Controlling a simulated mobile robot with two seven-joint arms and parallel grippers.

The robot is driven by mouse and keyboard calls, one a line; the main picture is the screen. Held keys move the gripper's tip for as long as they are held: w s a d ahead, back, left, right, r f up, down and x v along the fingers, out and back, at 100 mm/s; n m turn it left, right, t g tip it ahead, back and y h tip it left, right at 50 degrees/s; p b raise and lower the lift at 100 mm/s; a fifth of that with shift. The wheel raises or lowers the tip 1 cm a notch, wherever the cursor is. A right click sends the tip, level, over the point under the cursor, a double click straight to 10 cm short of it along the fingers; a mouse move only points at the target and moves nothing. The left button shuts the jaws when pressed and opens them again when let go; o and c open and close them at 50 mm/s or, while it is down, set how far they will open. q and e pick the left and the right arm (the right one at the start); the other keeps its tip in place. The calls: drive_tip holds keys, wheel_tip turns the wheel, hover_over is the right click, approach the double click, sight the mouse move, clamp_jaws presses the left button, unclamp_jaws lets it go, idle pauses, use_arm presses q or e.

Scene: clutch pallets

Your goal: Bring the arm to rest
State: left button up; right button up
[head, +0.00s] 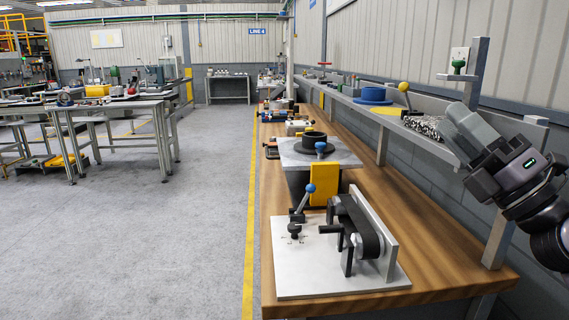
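My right arm comes in from the right edge, and its gripper (462,136) is raised at the right, in front of the shelf. Its dark grey body is seen at an angle, and the gap between the fingers cannot be made out. I see nothing held in it. It appears apart from the fixtures on the bench. My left gripper is not in the view.
A wooden bench (440,262) carries a white plate (300,270) with a black belt fixture (360,228), and a grey plate (300,158) with a black ring (316,142). A raised shelf (385,118) holds a blue round part (373,94).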

drive_tip(key=s+d+f+m+g+h, duration=0.2)
drive_tip(key=f+m+h, duration=0.4)
drive_tip(key=f+m, duration=0.35)
drive_tip(key=s+d+f+m+g+h, duration=0.1)
drive_tip(key=s+f+m+g+h, duration=0.1)
drive_tip(key=f+m+h, duration=0.7)
drive_tip(key=s+d+f+m+g+h, duration=0.1)
drive_tip(key=s+d+f+m+h, duration=0.1)
drive_tip(key=f+m, duration=0.75)
drive_tip(key=s+a+f+m+g+y, duration=0.1)
drive_tip(key=s+a+f+g, duration=0.1)
drive_tip(key=s+f+g, duration=0.35)
drive_tip(key=s+a+f+g+y, duration=0.1)
drive_tip(key=s+a+f+g, duration=0.2)
drive_tip(key=s+f, duration=0.55)
drive_tip(key=s+a+f+m+g+y, duration=0.15)
drive_tip(key=s+f+g, duration=0.3)
drive_tip(key=s, duration=0.45)
drive_tip(key=w+a+f+n+t+y+p, duration=0.1)
drive_tip(key=w+a+f+t+p, duration=0.2)
drive_tip(key=w+f+t, duration=0.3)
drive_tip(key=shift+w+a+t, duration=0.15)
drive_tip(key=shift+w+t, duration=0.4)
drive_tip(key=shift+t, duration=0.45)
